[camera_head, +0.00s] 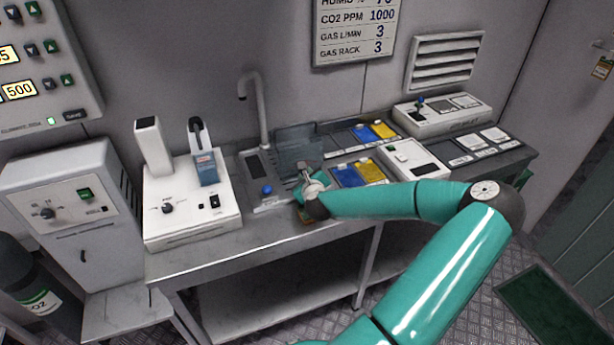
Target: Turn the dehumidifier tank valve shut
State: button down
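I cannot make out for sure which thing is the dehumidifier tank valve. A grey-white cabinet (75,215) at the left has a dark knob, a green switch and a small black handle (82,256) on its front. No label on it is readable as a dehumidifier. My teal arm reaches in from the lower right. My gripper (305,172) is small in the picture, over the middle of the bench near a dark grey box (296,146). The wrist partly hides it, and its fingers are too small to read as open or shut.
A metal bench (225,246) runs across the middle. A black CO2 cylinder (20,280) stands far left. Floor shows at right.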

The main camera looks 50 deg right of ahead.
jog(key=shift+n, duration=0.4)
jog(key=shift+h, duration=0.3)
jog(key=c, duration=1.2)
grip_release()
jog(key=shift+c, duration=0.2)
jog(key=v, duration=1.4)
jog(key=shift+w+r, duration=0.1)
jog(key=shift+w, duration=0.1)
jog(key=shift+s+a, duration=0.1)
jog(key=shift+a, duration=0.05)
